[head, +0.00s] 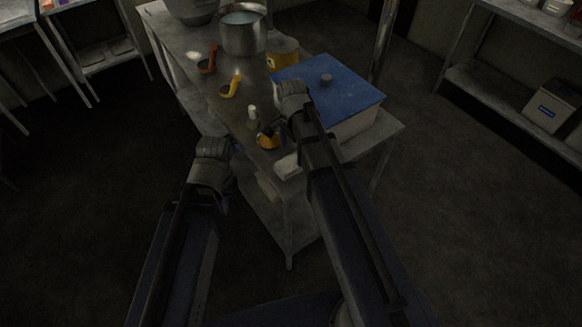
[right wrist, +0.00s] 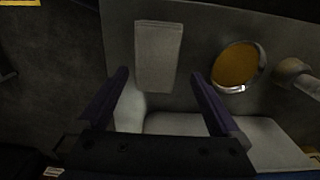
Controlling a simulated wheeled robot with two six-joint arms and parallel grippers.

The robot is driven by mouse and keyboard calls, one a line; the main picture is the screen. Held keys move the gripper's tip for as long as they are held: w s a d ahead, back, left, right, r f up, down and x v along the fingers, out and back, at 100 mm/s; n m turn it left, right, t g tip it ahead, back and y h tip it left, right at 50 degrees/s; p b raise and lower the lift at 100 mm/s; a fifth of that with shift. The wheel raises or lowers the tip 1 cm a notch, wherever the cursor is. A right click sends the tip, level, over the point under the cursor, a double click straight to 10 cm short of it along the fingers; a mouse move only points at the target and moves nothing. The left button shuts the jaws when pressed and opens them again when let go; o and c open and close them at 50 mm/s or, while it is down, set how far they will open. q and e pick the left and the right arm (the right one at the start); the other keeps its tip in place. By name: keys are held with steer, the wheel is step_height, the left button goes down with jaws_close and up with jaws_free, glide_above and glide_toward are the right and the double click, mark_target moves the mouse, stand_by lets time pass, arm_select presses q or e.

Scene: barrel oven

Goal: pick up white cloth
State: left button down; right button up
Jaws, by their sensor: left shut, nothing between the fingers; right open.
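The white cloth (right wrist: 158,55) lies as a flat, folded rectangle on the grey table top in the right wrist view. In the head view it shows as a pale patch (head: 288,166) near the table's front corner, partly beside my right arm. My right gripper (right wrist: 172,75) is open and empty; its two fingers point toward the cloth, and the cloth lies ahead of the gap, not between the fingers. My left gripper (head: 236,148) is shut and empty by the table's left edge, mostly hidden behind its wrist.
A white box with a blue lid (head: 340,85) stands right of the cloth. A yellow round item (right wrist: 238,68) and a small white cylinder (head: 252,112) stand near it. A metal pot (head: 242,35), a yellow container (head: 282,54) and orange-handled items (head: 230,88) are farther back.

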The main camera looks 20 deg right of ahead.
mark_target(291, 162)
steer(key=shift+s+a+f+b, duration=0.1)
steer(key=shift+s+f+b, duration=0.05)
steer(key=shift+f+b, duration=1.2)
steer(key=shift+s+f+b, duration=0.1)
steer(key=shift+f+b, duration=1.15)
steer(key=shift+b, duration=0.05)
steer(key=shift+r, duration=0.1)
steer(key=c, duration=1.2)
step_height(291, 162, up, 10)
steer(key=p, duration=1)
